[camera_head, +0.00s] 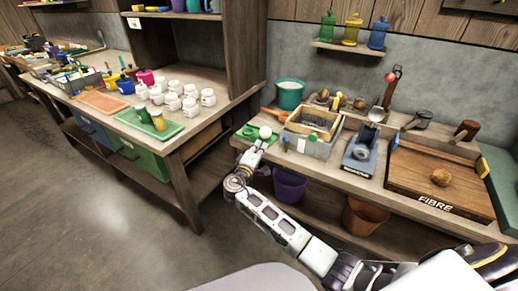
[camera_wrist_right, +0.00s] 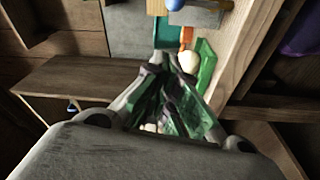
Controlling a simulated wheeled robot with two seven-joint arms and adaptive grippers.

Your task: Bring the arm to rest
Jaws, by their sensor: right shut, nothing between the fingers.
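My right arm (camera_head: 275,222) reaches in from the lower right of the head view. Its gripper (camera_head: 260,145) is at the left front corner of the right workbench. The gripper is shut and empty. A white round object (camera_head: 265,132) is just beyond the fingertips, by a green item (camera_head: 250,132); I cannot tell whether they touch. The wrist view shows the shut fingers (camera_wrist_right: 172,75) just below the white round object (camera_wrist_right: 189,62), with green pieces around them. My left gripper is not in view.
The bench holds a grey box (camera_head: 312,146), a blue-grey device (camera_head: 360,150) and a wooden tray marked FIBRE (camera_head: 420,170). Purple (camera_head: 290,185) and brown (camera_head: 362,216) buckets stand below. The left bench carries white jars (camera_head: 190,106). The floor at left is clear.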

